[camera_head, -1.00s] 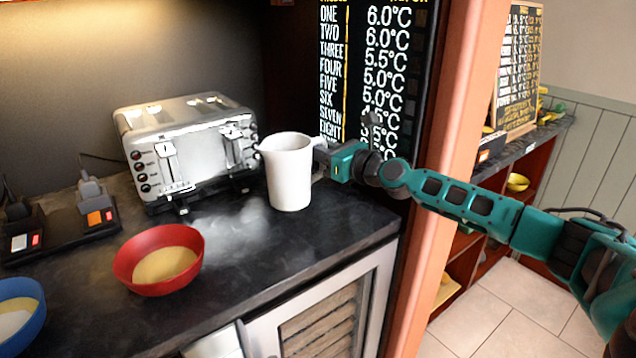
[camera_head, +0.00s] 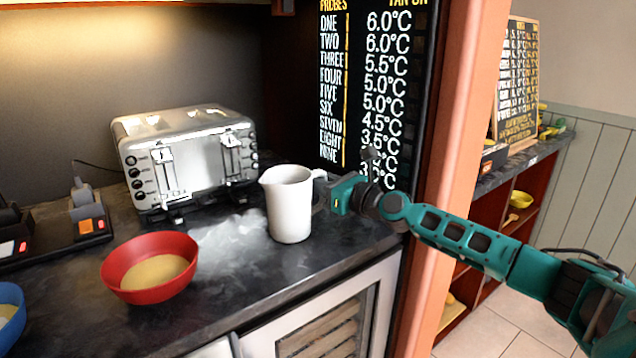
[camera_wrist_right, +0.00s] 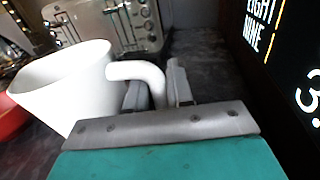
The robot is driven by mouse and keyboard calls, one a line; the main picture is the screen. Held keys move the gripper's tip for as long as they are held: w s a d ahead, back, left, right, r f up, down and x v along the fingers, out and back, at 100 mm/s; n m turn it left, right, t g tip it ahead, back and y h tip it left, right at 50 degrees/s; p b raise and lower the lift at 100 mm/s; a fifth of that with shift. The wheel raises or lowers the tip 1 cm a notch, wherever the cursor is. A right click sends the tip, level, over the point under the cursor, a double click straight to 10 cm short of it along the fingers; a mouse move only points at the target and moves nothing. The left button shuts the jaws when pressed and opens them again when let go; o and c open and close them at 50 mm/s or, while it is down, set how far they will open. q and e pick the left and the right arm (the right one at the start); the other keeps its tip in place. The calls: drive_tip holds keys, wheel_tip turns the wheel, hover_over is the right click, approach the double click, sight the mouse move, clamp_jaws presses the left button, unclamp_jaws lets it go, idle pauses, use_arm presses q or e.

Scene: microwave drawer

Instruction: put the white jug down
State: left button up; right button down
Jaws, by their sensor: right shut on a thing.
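The white jug (camera_head: 289,205) stands upright at the right part of the dark counter (camera_head: 225,285), in front of the toaster's right end. I cannot tell whether its base touches the counter. My right gripper (camera_head: 326,194) comes from the right and is shut on the jug's handle. In the right wrist view the jug (camera_wrist_right: 62,88) fills the left side, and its handle passes between the fingers of my right gripper (camera_wrist_right: 158,92). My left gripper is in neither view.
A silver toaster (camera_head: 195,160) stands behind the jug. A red bowl (camera_head: 150,268) with tan contents is at the front left, and a blue bowl (camera_head: 10,312) is at the left edge. A menu board (camera_head: 375,90) stands close behind the gripper.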

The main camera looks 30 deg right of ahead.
drive_tip(key=c, duration=1.4)
unclamp_jaws()
drive_tip(key=shift+f, duration=0.2)
drive_tip(key=shift+c, duration=0.2)
drive_tip(key=o, duration=0.4)
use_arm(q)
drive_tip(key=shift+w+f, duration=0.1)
use_arm(e)
drive_tip(key=shift+o, duration=0.2)
drive_tip(key=shift+r, duration=0.15)
drive_tip(key=shift+r, duration=0.2)
drive_tip(key=v, duration=0.2)
drive_tip(key=b+v, duration=0.1)
drive_tip(key=v, duration=0.4)
drive_tip(key=shift+f, duration=0.3)
drive_tip(key=shift+b+v, duration=0.9)
drive_tip(key=shift+v, duration=1.05)
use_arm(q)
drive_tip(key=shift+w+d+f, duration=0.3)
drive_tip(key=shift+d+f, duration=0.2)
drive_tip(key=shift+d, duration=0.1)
use_arm(e)
drive_tip(key=shift+s+d+r, duration=0.15)
drive_tip(key=shift+s+r, duration=0.05)
drive_tip(key=shift+s, duration=0.3)
